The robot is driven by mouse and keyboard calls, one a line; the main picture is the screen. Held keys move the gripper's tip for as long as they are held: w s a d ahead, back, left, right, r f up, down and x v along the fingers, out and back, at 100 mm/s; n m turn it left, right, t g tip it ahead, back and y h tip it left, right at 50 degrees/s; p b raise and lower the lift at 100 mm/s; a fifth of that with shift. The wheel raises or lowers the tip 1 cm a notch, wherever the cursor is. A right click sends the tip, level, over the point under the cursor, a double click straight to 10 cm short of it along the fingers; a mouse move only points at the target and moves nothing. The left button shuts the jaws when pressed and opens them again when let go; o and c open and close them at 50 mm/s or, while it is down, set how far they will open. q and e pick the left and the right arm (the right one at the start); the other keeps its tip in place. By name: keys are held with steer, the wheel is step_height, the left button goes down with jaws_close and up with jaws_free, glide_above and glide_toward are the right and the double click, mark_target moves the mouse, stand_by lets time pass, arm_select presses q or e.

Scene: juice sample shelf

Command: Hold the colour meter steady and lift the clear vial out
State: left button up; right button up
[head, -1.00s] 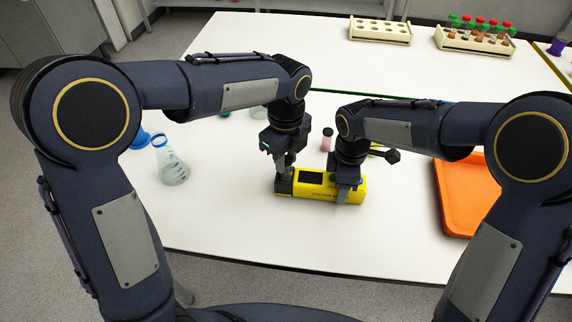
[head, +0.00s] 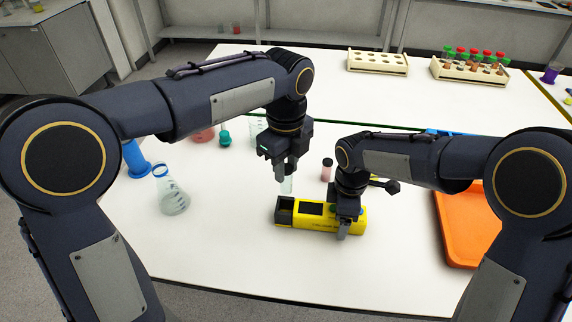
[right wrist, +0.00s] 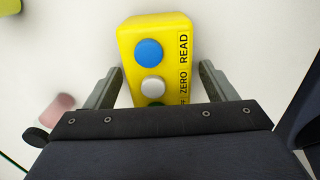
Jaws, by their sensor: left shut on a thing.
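The yellow colour meter (head: 318,219) lies on the white table, with a dark screen and an open dark well at its left end. My left gripper (head: 285,173) is shut on the clear vial (head: 286,186), which has a dark cap, and holds it upright above the well end, clear of the meter. The right gripper hides part of the meter's top.
A pink vial (head: 327,170) stands just behind the meter. A flask (head: 173,196) and blue cylinder (head: 135,160) stand left. An orange tray (head: 452,225) lies right. Two vial racks (head: 377,63) (head: 468,70) stand far back. The table front is clear.

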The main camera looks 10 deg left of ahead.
step_height(320, 180, up, 12)
steer(key=shift+f, duration=0.25)
steer(key=shift+r, duration=0.2)
